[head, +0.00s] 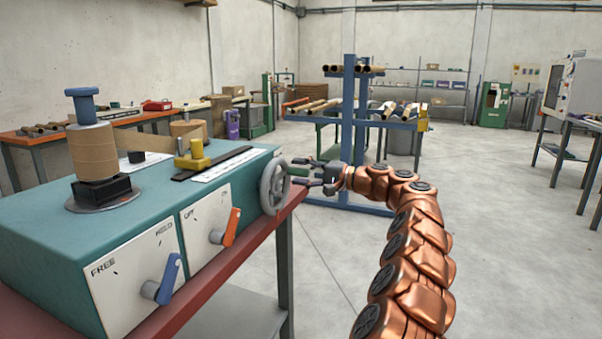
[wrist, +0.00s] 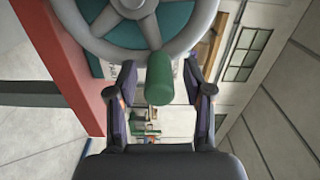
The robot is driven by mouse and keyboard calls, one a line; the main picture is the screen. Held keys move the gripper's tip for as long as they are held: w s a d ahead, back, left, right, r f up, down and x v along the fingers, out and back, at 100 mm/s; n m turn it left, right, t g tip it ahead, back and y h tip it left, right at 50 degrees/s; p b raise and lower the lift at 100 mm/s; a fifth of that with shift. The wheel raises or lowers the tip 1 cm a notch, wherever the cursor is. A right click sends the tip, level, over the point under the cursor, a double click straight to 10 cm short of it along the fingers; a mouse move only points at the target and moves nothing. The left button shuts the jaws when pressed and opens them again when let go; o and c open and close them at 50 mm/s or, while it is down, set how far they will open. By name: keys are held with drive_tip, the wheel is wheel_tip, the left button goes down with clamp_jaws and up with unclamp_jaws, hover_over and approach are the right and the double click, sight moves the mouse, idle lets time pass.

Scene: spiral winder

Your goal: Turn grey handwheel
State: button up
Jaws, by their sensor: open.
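The grey handwheel (head: 274,187) is on the right end of the teal winder (head: 130,205), with a green handle (head: 298,171) sticking out from its rim. In the wrist view the spoked handwheel (wrist: 135,22) fills the top, and its green handle (wrist: 159,79) points down into the space between my fingers. My gripper (head: 300,173) is open beside the wheel. In the wrist view the fingers of my gripper (wrist: 164,84) stand apart on either side of the handle, with gaps showing.
The winder's front has an orange lever (head: 231,227) and a blue lever (head: 168,280). It stands on a red-topped bench (head: 255,238) whose edge runs close below the wheel. A blue rack (head: 348,120) with tubes stands behind my arm. Floor to the right is clear.

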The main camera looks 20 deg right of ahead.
drive_tip(key=v, duration=1.2)
idle(0.4)
